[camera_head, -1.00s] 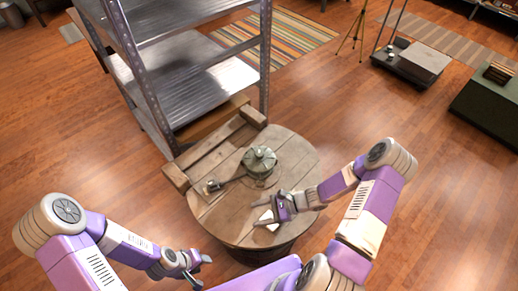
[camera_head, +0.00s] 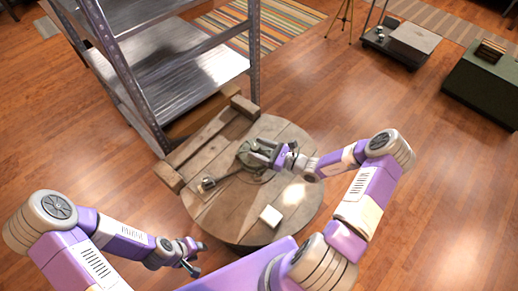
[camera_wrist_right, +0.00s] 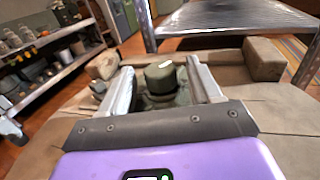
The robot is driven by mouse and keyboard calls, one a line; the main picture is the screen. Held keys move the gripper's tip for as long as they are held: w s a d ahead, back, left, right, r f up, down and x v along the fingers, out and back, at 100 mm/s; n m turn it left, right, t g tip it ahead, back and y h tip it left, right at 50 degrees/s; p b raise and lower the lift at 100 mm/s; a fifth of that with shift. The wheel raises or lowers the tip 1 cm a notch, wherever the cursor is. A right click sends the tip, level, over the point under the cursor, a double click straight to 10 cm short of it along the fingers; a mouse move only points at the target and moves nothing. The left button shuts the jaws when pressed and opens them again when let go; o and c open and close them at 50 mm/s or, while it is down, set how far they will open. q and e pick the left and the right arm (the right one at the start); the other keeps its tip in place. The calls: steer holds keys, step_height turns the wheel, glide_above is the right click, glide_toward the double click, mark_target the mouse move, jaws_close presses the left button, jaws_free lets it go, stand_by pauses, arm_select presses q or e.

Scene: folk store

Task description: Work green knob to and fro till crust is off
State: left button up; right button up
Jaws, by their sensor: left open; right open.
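The green knob (camera_wrist_right: 160,77) stands upright on a round, dull green metal body (camera_head: 247,155) on the wooden round table (camera_head: 225,215). My right gripper (camera_head: 263,150) is over that body. In the right wrist view its two fingers (camera_wrist_right: 161,80) are open, one on each side of the knob, with gaps visible; I see no contact. In the head view the gripper partly hides the knob. A lever-like arm with a small dark end piece (camera_head: 209,183) reaches out to the left. Crust cannot be made out. My left gripper (camera_head: 194,259) is open and empty, low at the left of the table.
A small white block (camera_head: 270,215) lies on the table's front part. Wooden beams (camera_head: 212,140) edge the table's back left. A metal shelf rack (camera_head: 170,75) stands behind them. Open floor lies to the right.

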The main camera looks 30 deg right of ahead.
steer(key=shift+w+a, duration=0.1)
steer(key=shift+w, duration=0.05)
steer(key=c, duration=1)
steer(key=shift+r+m+t+h+p, duration=0.15)
steer(key=shift+m+t+h+p, duration=0.3)
steer(key=shift+p, duration=0.2)
steer(key=shift+c, duration=0.2)
steer(key=m+t+h+p, duration=0.1)
steer(key=m+h+p, duration=0.1)
steer(key=h+p, duration=0.1)
steer(key=a+m+t+h+p, duration=0.1)
steer(key=m+h+p, duration=0.1)
steer(key=h+p, duration=0.2)
steer(key=m+t+h+p, duration=0.1)
steer(key=m+h+p, duration=0.2)
steer(key=p, duration=0.1)
steer(key=shift+s+a+h+p, duration=0.15)
steer(key=shift+s+h+p, duration=0.1)
steer(key=shift+p, duration=0.05)
steer(key=shift+m+g+h+p, duration=0.25)
steer(key=shift+m+h+p, duration=1.15)
steer(key=shift+h, duration=0.8)
steer(key=o, duration=1)
steer(key=shift+o, duration=0.2)
steer(key=v, duration=0.7)
steer(key=shift+s, duration=0.2)
